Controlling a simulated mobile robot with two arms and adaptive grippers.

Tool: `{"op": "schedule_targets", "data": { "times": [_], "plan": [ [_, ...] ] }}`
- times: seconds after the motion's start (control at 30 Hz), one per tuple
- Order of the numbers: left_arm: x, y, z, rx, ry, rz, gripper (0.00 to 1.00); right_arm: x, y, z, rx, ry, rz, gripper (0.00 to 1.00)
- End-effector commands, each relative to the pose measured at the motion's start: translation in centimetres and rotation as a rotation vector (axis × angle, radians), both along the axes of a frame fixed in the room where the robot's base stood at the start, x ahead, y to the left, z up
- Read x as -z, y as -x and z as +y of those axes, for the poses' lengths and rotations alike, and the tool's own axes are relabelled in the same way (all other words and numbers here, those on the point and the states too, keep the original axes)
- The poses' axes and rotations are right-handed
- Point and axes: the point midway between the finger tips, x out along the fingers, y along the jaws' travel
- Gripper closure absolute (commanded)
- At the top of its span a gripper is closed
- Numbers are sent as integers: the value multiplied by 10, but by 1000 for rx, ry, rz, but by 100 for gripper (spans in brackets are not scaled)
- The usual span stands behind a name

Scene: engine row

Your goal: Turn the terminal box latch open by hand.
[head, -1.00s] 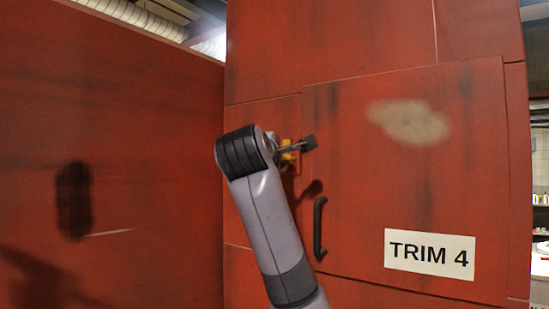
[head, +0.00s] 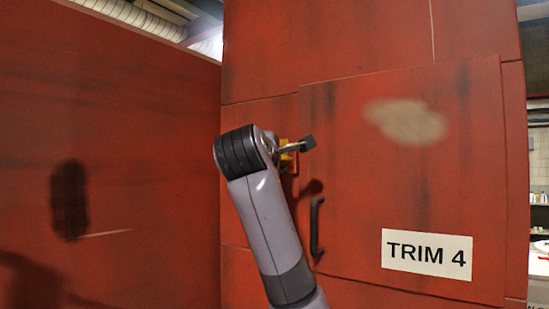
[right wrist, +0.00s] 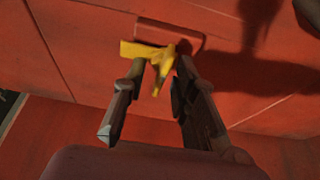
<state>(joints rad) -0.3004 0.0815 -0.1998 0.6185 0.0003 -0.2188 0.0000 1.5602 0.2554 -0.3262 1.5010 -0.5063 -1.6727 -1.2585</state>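The yellow latch (right wrist: 137,49) sits against a small red block (right wrist: 170,33) on the red panel in the right wrist view. A yellow lever end points down from it. My right gripper (right wrist: 162,76) has its two fingers apart, one on each side of this lever, with gaps visible beside it. In the head view only a bit of yellow latch (head: 285,143) shows behind my right wrist; one dark fingertip of the right gripper (head: 306,144) sticks out to the right. My left gripper is not in view.
A red door (head: 350,180) with a black handle (head: 316,228) and a "TRIM 4" label (head: 427,253) is right of the latch, flush with its surround. A red wall (head: 130,150) stands at the left. Shelves show at the far right edge.

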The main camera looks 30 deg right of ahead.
Motion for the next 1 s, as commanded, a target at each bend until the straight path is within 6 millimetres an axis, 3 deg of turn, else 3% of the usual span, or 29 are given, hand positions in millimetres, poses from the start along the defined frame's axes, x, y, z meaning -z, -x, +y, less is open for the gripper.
{"op": "schedule_targets", "data": {
  "times": [0.6, 1.0],
  "plan": [
    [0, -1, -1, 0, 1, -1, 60, -2, 76, 78, -4, 4, -6, 74],
    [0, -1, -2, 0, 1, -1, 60, -2, 85, 86, -3, 5, -5, 74]
  ]
}}
